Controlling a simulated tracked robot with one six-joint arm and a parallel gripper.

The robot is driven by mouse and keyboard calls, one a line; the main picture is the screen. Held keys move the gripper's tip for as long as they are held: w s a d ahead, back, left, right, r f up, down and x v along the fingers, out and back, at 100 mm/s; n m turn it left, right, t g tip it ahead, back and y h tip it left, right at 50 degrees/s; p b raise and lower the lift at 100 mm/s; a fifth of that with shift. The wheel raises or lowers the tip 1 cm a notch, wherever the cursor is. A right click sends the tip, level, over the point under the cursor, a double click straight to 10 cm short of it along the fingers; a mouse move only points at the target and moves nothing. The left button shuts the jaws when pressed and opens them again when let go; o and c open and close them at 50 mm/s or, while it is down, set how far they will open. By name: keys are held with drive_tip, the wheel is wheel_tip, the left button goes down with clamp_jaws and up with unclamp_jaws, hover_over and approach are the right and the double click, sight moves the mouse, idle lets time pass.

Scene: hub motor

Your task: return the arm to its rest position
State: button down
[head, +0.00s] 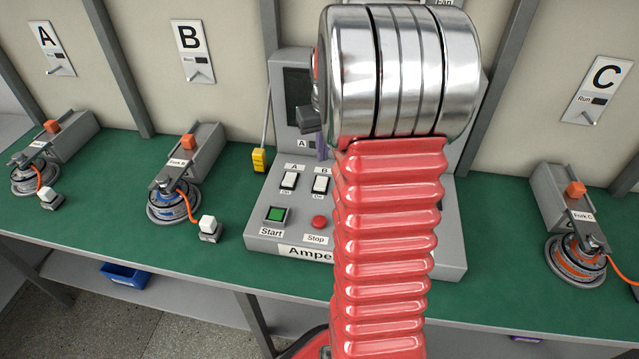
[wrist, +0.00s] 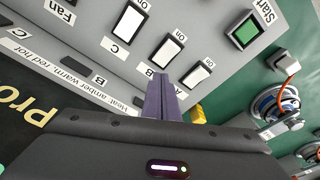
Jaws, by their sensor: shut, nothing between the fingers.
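My arm rises in the middle of the head view and hides much of the grey control panel (head: 455,240) behind it. My gripper (wrist: 163,82) shows in the wrist view as two purple fingers closed together with nothing between them. The fingers point at the panel's switch face, near the white rocker switches (wrist: 165,50). Whether they touch it I cannot tell. In the head view only a sliver of the purple gripper (head: 322,150) shows at the left of the arm, above the switches; the rest is hidden.
The panel has a green Start button (head: 275,214) and red Stop button (head: 319,222). Motor fixtures stand at left (head: 35,178), centre left (head: 172,205) and right (head: 575,258) on the green bench (head: 110,225). A yellow piece (head: 259,160) hangs beside the panel.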

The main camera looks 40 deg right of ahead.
drive_tip(key=shift+r, duration=0.2)
idle(0.6)
drive_tip(key=shift+s+a+f+m, duration=0.15)
drive_tip(key=shift+f+m, duration=0.15)
drive_tip(key=s+a+r+n+t, duration=0.1)
drive_tip(key=s+a+r, duration=0.2)
drive_tip(key=a, duration=0.7)
drive_tip(key=s+a+r+n+t, duration=0.1)
drive_tip(key=s+a+r+n, duration=0.1)
drive_tip(key=s+a, duration=0.5)
drive_tip(key=s+a+r+n+t, duration=0.2)
drive_tip(key=s+a+r, duration=0.3)
drive_tip(key=a, duration=0.9)
drive_tip(key=shift+s+a+y, duration=0.3)
drive_tip(key=shift+s+a, duration=0.1)
drive_tip(key=shift+s, duration=0.05)
drive_tip(key=shift+r, duration=0.1)
